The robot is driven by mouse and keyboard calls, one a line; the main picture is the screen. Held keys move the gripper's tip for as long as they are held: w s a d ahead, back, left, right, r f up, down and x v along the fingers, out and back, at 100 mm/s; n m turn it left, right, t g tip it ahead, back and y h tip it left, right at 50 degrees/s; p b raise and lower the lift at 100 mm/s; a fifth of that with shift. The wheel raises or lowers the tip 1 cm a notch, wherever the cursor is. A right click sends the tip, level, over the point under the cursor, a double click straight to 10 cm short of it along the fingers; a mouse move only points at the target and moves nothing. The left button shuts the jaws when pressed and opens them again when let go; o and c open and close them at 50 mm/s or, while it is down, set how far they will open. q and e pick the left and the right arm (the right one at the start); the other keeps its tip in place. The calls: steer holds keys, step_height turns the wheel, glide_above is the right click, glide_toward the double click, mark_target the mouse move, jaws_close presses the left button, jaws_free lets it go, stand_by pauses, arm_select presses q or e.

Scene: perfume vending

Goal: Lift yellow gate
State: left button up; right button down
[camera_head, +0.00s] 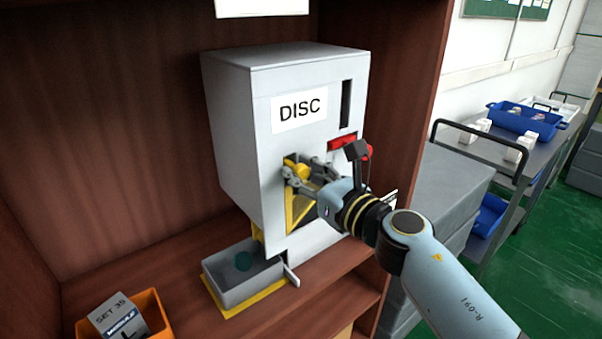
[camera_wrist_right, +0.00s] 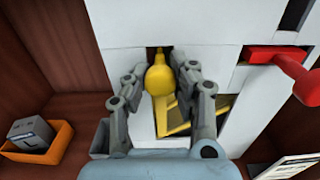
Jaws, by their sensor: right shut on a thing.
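The yellow gate (camera_head: 291,214) is on the front of the grey dispenser marked DISC (camera_head: 225,130). In the right wrist view, the gate (camera_wrist_right: 205,124) shows below a round yellow knob (camera_wrist_right: 159,80). My right gripper (camera_head: 300,171) has its fingers on both sides of this knob and is shut on it. In the right wrist view, the gripper (camera_wrist_right: 164,72) has one finger left and one right of the knob. The gripper and wrist hide part of the gate in the head view. My left gripper is not in view.
A grey tray (camera_head: 222,291) on a yellow base stands below the dispenser, with a dark teal round thing inside. An orange bin (camera_head: 150,305) with a grey box is at lower left. A red handle (camera_wrist_right: 299,78) sticks out right of the gripper. Brown cabinet walls enclose the dispenser.

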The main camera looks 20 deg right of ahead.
steer(key=c, duration=1)
jaws_free()
steer(key=shift+f, duration=0.1)
steer(key=v, duration=1.2)
